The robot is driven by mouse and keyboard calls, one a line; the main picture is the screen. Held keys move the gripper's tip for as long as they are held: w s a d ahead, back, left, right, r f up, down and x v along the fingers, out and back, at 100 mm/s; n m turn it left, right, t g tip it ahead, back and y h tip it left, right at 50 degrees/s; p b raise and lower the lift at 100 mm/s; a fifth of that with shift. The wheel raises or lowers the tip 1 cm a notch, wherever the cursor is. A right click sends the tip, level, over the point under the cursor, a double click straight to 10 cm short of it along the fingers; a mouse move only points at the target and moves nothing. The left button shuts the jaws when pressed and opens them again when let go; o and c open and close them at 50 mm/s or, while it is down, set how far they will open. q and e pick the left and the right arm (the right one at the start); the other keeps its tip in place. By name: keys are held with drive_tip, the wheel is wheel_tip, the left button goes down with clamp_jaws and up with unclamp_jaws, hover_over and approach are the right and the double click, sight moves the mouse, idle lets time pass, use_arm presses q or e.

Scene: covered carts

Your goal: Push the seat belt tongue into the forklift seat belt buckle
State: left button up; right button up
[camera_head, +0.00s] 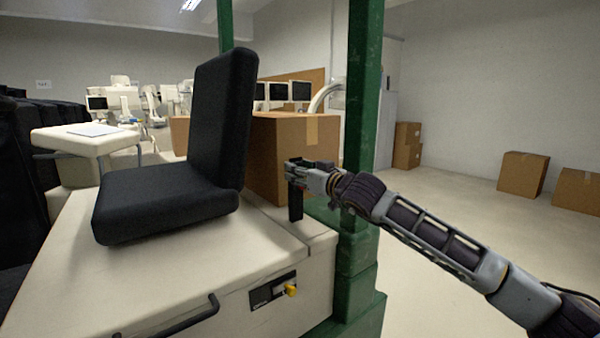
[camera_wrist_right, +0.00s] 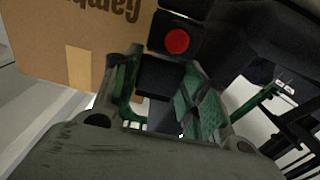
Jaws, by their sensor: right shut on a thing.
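The black forklift seat (camera_head: 170,190) stands on the cream forklift body. My right gripper (camera_head: 294,172) is to the right of the seat, above a dark upright piece (camera_head: 295,208) that looks like the buckle's stalk. In the right wrist view, the buckle (camera_wrist_right: 178,39) is a black block with a red round button. My right gripper (camera_wrist_right: 160,88) is shut on a black piece (camera_wrist_right: 160,76), apparently the tongue, between its green-padded fingers. This piece lies close to the buckle's near side; whether they touch or engage I cannot tell. My left gripper is out of view.
A green post (camera_head: 362,100) stands just behind my right wrist. A large cardboard box (camera_head: 285,150) is behind the gripper. Open floor lies at the right.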

drive_tip(key=shift+f+b, duration=0.35)
drive_tip(key=shift+f, duration=0.05)
drive_tip(key=o, duration=1.3)
drive_tip(key=v, duration=1.2)
idle(0.5)
